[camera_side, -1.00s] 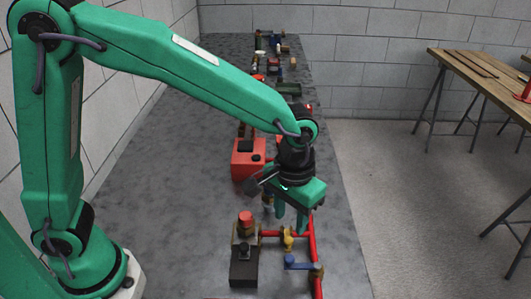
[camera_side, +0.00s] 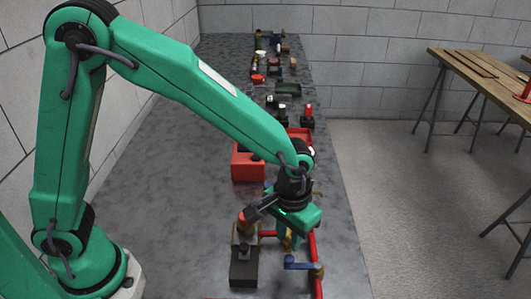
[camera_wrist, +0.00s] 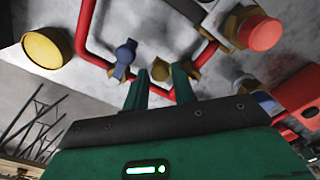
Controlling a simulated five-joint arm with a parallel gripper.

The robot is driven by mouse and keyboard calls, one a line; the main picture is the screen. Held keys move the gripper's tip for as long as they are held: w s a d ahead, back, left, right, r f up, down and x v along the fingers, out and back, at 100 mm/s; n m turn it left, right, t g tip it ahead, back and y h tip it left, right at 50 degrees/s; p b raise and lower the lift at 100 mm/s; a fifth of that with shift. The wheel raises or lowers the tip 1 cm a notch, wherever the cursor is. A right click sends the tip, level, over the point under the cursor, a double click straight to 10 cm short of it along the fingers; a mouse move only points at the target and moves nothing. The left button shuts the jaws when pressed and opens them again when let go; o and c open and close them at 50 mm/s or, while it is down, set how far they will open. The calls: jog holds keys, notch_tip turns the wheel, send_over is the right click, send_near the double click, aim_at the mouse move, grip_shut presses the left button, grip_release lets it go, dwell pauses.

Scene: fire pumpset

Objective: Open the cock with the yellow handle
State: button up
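The cock with the yellow handle (camera_side: 287,242) sits on the red pipework near the front of the bench. In the side view my gripper (camera_side: 289,236) is right over it and hides most of it. In the wrist view the yellow handle (camera_wrist: 160,69) shows in the gap between my two green fingertips (camera_wrist: 160,82). The fingers are apart with nothing clasped. I cannot tell whether a fingertip touches the handle.
A cock with a blue handle (camera_side: 298,264) is close by in front, and in the wrist view (camera_wrist: 124,60) just left of my fingers. Red pipe (camera_side: 313,247) runs alongside. A red box (camera_side: 246,167) stands behind.

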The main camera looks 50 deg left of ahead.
grip_shut()
jog(key=shift+w, duration=0.1)
jog(key=w+n, duration=0.2)
jog(key=n, duration=0.2)
jog(key=w+n, duration=0.2)
jog(key=n, duration=0.3)
jog(key=w+d+n, duration=0.1)
jog(key=w+n, duration=0.1)
jog(key=n, duration=0.3)
jog(key=shift+w, duration=0.4)
jog(key=shift+w+a+n, duration=0.3)
jog(key=shift+w+n, duration=0.1)
jog(key=shift+n, duration=0.65)
jog(key=shift+w+a+n, duration=0.25)
jog(key=shift+w+n, duration=0.15)
jog(key=shift+n, duration=0.65)
